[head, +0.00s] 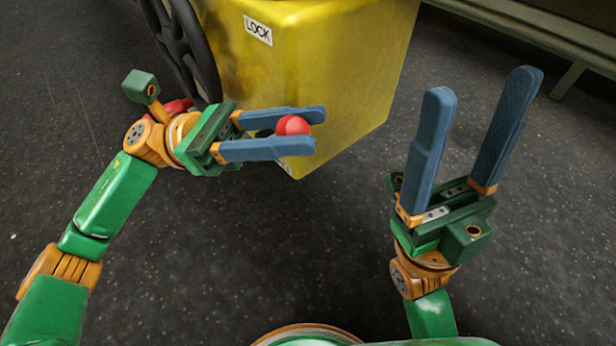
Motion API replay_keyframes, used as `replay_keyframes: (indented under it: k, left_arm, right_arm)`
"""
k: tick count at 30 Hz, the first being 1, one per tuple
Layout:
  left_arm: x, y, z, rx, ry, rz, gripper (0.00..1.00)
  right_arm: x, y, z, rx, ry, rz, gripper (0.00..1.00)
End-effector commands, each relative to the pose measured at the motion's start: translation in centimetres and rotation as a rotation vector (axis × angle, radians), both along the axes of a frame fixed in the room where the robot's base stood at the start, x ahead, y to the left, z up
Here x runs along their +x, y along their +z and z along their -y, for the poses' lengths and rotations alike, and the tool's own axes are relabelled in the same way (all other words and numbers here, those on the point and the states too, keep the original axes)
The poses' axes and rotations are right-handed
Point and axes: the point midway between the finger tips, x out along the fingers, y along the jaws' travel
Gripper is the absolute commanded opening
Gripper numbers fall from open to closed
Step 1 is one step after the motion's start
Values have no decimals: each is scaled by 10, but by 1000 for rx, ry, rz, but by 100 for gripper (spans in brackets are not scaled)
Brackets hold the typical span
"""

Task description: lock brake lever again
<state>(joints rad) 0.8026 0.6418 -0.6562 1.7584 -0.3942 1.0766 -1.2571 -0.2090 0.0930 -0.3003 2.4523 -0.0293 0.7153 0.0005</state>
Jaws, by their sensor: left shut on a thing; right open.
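A red ball-shaped knob (293,125), which looks like the end of the brake lever, shows in the head view in front of the yellow box. My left gripper (318,129) is shut on this knob, with one blue finger on its far side and one on its near side. The rest of the lever is hidden behind the fingers. My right gripper (488,84) is open and empty, to the right of the yellow box, its fingers pointing up and away.
A red part (176,106) shows behind my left wrist. Dark floor is open between my arms. A grey-green rail (545,28) runs at the top right.

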Motion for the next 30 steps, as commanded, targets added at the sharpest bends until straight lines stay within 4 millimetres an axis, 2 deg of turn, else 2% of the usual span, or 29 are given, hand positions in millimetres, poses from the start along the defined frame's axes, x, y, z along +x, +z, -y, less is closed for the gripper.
replay_keyframes:
  k: [3,12,13,15,16,28,30]
  left_arm:
    - [6,4,-5,-50,-1,-69,0]
    - [8,8,-6,-55,0,-77,0]
    - [8,8,-6,-55,0,-77,47]
    - [8,8,-6,-56,0,-77,66]
    - [8,8,-6,-56,0,-77,69]
    - [8,9,-5,-53,3,-72,69]
    - [5,8,-3,-31,4,-48,69]
  right_arm:
    - [-2,-4,1,10,3,28,71]
    - [-2,-2,2,10,3,29,71]
    - [-2,-2,2,10,3,29,71]
    - [-2,-2,2,10,3,29,71]
    - [-2,-2,2,10,3,29,71]
    - [-2,-1,1,8,2,27,71]
    - [-2,4,1,8,2,27,71]
